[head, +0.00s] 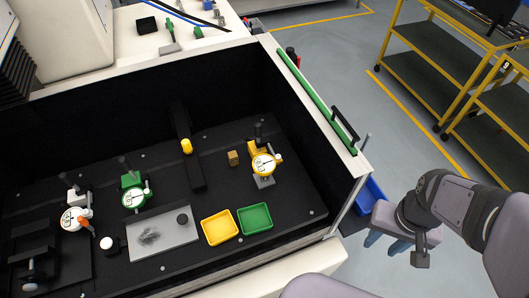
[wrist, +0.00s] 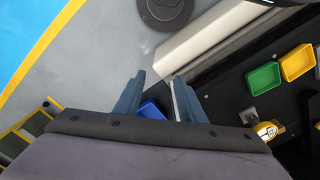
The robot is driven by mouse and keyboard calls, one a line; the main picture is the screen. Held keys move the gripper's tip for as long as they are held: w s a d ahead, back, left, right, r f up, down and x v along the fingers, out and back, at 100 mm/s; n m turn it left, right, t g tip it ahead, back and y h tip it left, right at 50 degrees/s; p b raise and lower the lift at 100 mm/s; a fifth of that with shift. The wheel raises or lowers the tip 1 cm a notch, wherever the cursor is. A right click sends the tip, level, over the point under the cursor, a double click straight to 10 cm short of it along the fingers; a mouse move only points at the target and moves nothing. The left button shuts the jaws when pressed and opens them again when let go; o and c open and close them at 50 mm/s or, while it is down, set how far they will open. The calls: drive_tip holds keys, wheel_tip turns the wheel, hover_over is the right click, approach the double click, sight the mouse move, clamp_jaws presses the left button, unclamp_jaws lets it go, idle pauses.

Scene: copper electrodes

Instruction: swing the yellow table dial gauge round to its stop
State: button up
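The yellow table dial gauge (head: 263,164) stands on the dark table at the right side of the enclosure, with a white round face and a grey block under it. In the wrist view the yellow gauge (wrist: 268,130) shows at the right, partly cut off by my gripper body. Its stop cannot be made out for sure. My gripper (head: 384,243) is outside the enclosure, to the right of its wall, well apart from the gauge. In the wrist view my gripper's two blue fingers (wrist: 153,82) stand apart with nothing held between them.
A green gauge (head: 134,196) and a white gauge with an orange part (head: 74,218) stand left. Yellow (head: 220,226) and green (head: 255,218) trays lie in front of the yellow gauge. A small brown block (head: 234,158) is beside it. The enclosure's right wall (head: 318,105) separates my gripper from the table.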

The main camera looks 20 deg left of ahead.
drive_tip(key=w+a+n+g+b, duration=0.1)
drive_tip(key=w+a+n, duration=0.1)
drive_tip(key=w+a, duration=0.35)
wheel_tip(320, 180, up, 3)
drive_tip(key=n+t+y+b, duration=0.3)
drive_tip(key=n+t+b, duration=0.1)
drive_tip(key=n+b, duration=0.3)
hover_over(259, 125)
drive_tip(key=s+d, duration=0.1)
drive_tip(key=s, duration=0.1)
drive_tip(key=shift+w+d+r, duration=0.2)
drive_tip(key=shift+p+x, duration=1.6)
drive_tip(key=shift+x, duration=2.05)
drive_tip(key=shift+c, duration=0.6)
clamp_jaws()
